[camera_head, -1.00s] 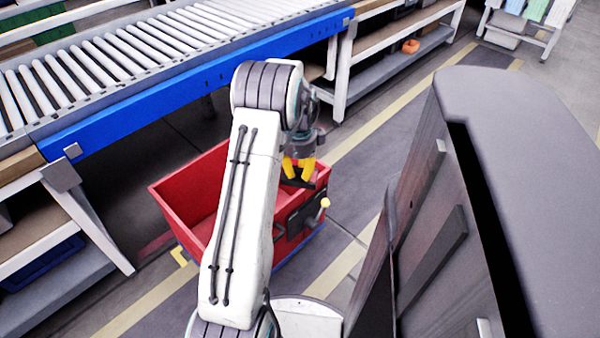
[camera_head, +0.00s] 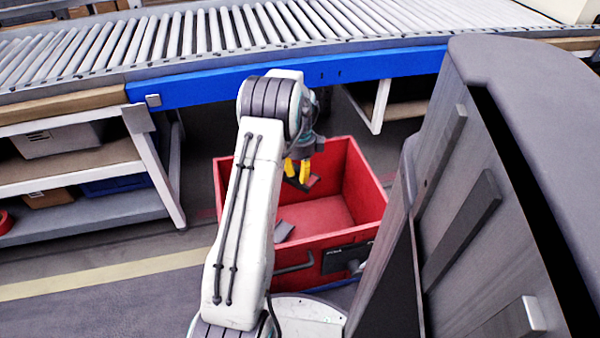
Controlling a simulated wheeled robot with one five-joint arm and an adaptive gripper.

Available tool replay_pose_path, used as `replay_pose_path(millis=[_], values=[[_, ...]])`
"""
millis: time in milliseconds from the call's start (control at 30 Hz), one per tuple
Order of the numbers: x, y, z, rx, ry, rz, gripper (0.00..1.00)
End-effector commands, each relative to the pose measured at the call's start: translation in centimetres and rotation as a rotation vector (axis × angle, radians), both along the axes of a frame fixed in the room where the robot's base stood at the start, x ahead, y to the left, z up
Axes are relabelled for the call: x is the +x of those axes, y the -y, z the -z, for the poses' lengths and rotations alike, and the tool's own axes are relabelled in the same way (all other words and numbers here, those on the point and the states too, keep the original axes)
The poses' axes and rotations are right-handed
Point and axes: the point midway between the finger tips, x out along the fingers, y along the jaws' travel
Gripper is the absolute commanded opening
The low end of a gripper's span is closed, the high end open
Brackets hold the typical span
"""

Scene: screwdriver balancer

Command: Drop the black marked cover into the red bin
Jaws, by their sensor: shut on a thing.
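My gripper (camera_head: 297,168) has yellow fingertips shut on the black marked cover (camera_head: 296,184), a small dark flat piece seen just below the tips. Its marking cannot be made out. The open red bin (camera_head: 365,222) stands on the floor behind my arm. In the picture the gripper and cover are over the bin's opening, toward its back left part; their exact height above the floor of the bin cannot be told. My white arm hides the bin's left part.
A grey flat piece (camera_head: 283,231) lies inside the bin. A roller conveyor with a blue side rail (camera_head: 385,66) runs behind it. A shelf rack (camera_head: 80,215) stands at left. A large grey cabinet-like body (camera_head: 520,140) fills the right. Open floor (camera_head: 110,300) lies at front left.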

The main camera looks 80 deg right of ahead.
Motion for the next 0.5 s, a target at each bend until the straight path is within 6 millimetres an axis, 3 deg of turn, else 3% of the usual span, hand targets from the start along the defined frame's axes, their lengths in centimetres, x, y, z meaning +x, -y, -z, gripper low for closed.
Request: replay_pose_path(millis=[500], values=[[0.0,0.0,3.2,0.001,0.000,0.009,0.00]])
